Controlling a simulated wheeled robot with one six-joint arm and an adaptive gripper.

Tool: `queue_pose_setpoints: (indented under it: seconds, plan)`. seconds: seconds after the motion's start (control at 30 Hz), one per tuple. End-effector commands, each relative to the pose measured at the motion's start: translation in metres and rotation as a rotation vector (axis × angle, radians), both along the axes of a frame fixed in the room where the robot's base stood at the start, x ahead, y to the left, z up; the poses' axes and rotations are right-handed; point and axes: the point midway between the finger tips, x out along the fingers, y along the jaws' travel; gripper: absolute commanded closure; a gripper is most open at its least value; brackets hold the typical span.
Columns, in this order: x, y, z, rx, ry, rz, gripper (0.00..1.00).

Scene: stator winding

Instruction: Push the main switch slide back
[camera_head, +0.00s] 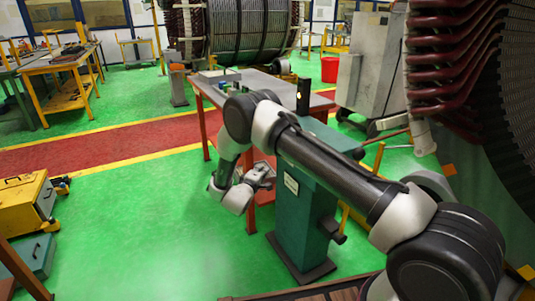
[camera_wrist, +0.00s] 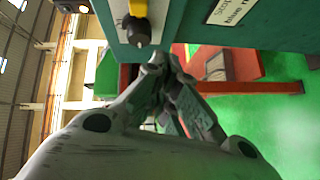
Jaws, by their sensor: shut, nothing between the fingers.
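A teal control pedestal (camera_head: 308,222) stands beside the table, with a pale label on its side. In the head view my gripper (camera_head: 266,176) is at the pedestal's left side.
A grey-topped table with red legs (camera_head: 207,135) stands behind my arm. A large stator with red coils (camera_head: 450,60) is at the right. Green floor (camera_head: 170,220) is open at the left.

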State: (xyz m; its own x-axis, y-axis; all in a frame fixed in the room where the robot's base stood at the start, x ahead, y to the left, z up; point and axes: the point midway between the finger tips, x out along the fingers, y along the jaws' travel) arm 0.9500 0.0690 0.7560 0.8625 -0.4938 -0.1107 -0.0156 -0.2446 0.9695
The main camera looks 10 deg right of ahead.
Motion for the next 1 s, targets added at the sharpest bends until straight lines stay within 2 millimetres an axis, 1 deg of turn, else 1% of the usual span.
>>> queue_pose_setpoints:
  seconds: [0.03, 0.1, 0.17, 0.3, 0.63, 0.77, 1.0]
  plan:
    - [-0.005, -0.008, 0.010, -0.079, -0.006, -0.029, 1.00]
    - [-0.008, -0.013, 0.021, -0.168, -0.006, -0.050, 1.00]
    - [-0.009, -0.014, 0.026, -0.214, 0.000, -0.055, 1.00]
    - [-0.008, -0.014, 0.026, -0.250, 0.023, -0.052, 1.00]
    - [-0.006, -0.015, 0.026, -0.249, 0.022, -0.050, 1.00]
    - [0.005, -0.023, 0.026, -0.247, 0.022, -0.053, 1.00]
    - [0.042, -0.048, 0.026, -0.246, 0.021, -0.052, 1.00]
